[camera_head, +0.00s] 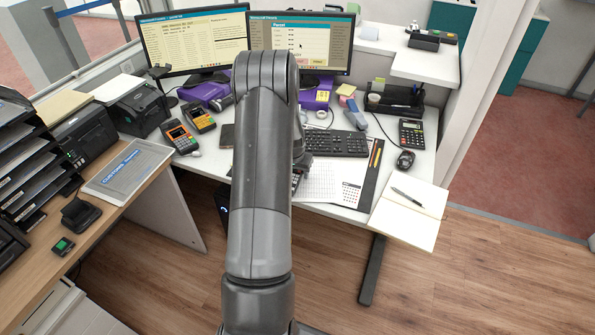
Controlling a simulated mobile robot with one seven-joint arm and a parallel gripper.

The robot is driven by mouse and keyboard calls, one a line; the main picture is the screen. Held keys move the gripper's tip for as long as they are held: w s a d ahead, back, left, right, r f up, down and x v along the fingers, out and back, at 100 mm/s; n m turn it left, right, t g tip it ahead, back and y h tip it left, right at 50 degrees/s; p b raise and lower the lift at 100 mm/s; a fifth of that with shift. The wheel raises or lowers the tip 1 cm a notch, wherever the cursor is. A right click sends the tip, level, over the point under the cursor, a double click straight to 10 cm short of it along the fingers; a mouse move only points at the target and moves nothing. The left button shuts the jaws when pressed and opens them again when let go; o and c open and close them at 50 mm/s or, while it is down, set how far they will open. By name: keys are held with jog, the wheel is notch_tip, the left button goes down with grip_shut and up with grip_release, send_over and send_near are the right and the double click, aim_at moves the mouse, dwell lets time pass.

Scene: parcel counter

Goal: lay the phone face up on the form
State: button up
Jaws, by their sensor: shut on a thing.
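My arm rises through the middle of the view and bends down over the desk, hiding most of my gripper. Only a dark part of the wrist or gripper (303,152) shows at the arm's right edge; its fingers and anything between them are hidden. A small dark thing (296,183) peeks out below it; I cannot tell what it is. A flat dark rectangle (227,135) lies on the desk left of the arm, possibly a phone. A grey sheet with a blue "CUSTOMS" band (128,170), which looks like a form, lies on the wooden counter at left, with nothing on it.
A printed white sheet (318,182), keyboard (336,143), mouse (405,160) and notepad with pen (408,217) lie on the desk. Card terminals (180,137) stand left of the arm. Two monitors (195,40) stand behind. A paper rack (25,160) edges the left counter.

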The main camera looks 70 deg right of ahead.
jog(key=shift+a+f, duration=0.1)
jog(key=shift+f, duration=0.25)
jog(key=shift+f, duration=0.25)
jog(key=shift+a+f, duration=0.15)
jog(key=shift+f, duration=0.25)
jog(key=o, duration=1)
jog(key=shift+o, duration=0.7)
jog(key=v, duration=0.6)
jog(key=d+v, duration=0.1)
jog(key=v, duration=0.2)
jog(key=shift+a+r, duration=0.15)
jog(key=shift+r, duration=0.3)
